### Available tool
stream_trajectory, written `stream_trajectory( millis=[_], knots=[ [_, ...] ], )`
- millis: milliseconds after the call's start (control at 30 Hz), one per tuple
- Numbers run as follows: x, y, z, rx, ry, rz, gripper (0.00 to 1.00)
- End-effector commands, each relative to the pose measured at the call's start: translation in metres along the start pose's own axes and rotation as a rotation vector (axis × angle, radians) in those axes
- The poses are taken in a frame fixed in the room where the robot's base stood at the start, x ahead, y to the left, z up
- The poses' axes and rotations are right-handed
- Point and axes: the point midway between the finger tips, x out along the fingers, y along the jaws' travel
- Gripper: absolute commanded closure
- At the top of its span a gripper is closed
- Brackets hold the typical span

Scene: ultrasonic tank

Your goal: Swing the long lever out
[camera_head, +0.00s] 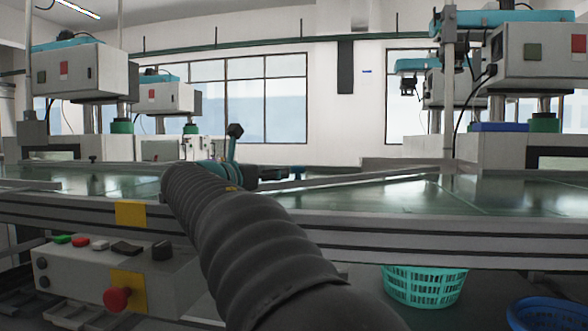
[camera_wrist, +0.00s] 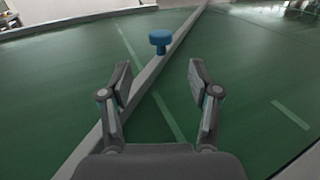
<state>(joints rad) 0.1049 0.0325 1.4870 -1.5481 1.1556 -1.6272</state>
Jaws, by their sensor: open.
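The long lever is a straight grey bar (camera_wrist: 186,34) lying across the green surface, running from lower left to upper right in the wrist view. It also shows as a thin bar (camera_head: 375,180) in the head view. A blue knob (camera_wrist: 159,41) stands up from the bar, ahead of my fingertips. My gripper (camera_wrist: 160,80) is open, with its two fingers spread and nothing between them at the tips. The knob appears centred between the fingers but farther forward, not touched. In the head view my gripper (camera_head: 272,173) is small and partly hidden behind my arm.
The green table (camera_head: 480,192) has a metal front rail (camera_head: 420,232). A control box (camera_head: 95,275) with a red button (camera_head: 117,298) sits below at left. Grey machines (camera_head: 540,55) stand at both sides. A green basket (camera_head: 425,287) is under the table.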

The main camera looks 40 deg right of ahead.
Motion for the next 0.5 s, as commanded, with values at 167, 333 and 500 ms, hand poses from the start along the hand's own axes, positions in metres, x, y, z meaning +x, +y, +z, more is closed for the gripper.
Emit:
stream_trajectory(
  millis=[167,333,500],
  knots=[
    [0.035,-0.001,0.000,-0.001,0.000,-0.004,0.38],
    [0.066,-0.001,0.000,-0.001,0.000,-0.002,0.38],
    [0.092,0.001,0.000,0.001,0.001,0.001,0.38]
  ],
)
